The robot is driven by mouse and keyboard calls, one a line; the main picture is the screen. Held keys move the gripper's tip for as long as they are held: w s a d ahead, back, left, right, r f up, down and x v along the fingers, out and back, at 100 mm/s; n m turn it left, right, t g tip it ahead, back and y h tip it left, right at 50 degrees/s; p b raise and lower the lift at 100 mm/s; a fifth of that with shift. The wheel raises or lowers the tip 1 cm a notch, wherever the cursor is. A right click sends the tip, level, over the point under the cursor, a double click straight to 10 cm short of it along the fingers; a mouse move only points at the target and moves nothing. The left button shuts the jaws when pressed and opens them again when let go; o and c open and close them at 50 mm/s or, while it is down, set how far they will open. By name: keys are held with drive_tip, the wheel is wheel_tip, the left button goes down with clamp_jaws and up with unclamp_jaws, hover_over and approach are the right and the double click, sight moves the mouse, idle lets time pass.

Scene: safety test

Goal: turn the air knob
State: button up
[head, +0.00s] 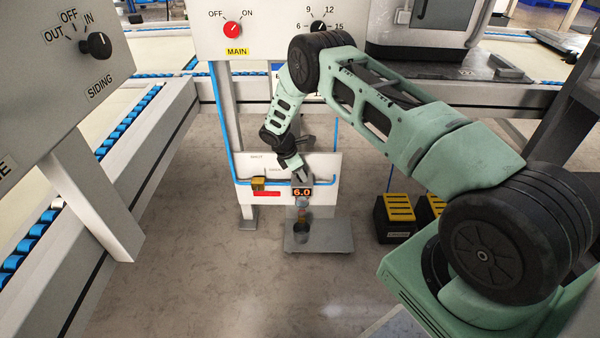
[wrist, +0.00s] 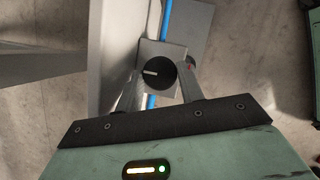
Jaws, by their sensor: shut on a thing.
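The air knob (wrist: 157,73) is a round black knob with a white pointer line, on a small pale square mount in the wrist view. The pointer lies nearly level, toward the left in that view. My gripper (wrist: 159,82) has one finger on each side of the knob and is shut on it. In the head view my gripper (head: 297,172) reaches down to the low white panel (head: 325,166), and it hides the knob there. A display (head: 302,192) just below it reads 6.0.
A blue pipe (head: 243,181) with a yellow valve body (head: 258,183) and red lever (head: 267,194) runs left of my gripper. A grey plate (head: 335,242) stands below. The main red knob (head: 232,29) and siding knob (head: 96,45) sit higher up. Black-and-yellow boxes (head: 397,208) stand right.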

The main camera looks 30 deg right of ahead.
idle(0.4)
drive_tip(key=o, duration=1)
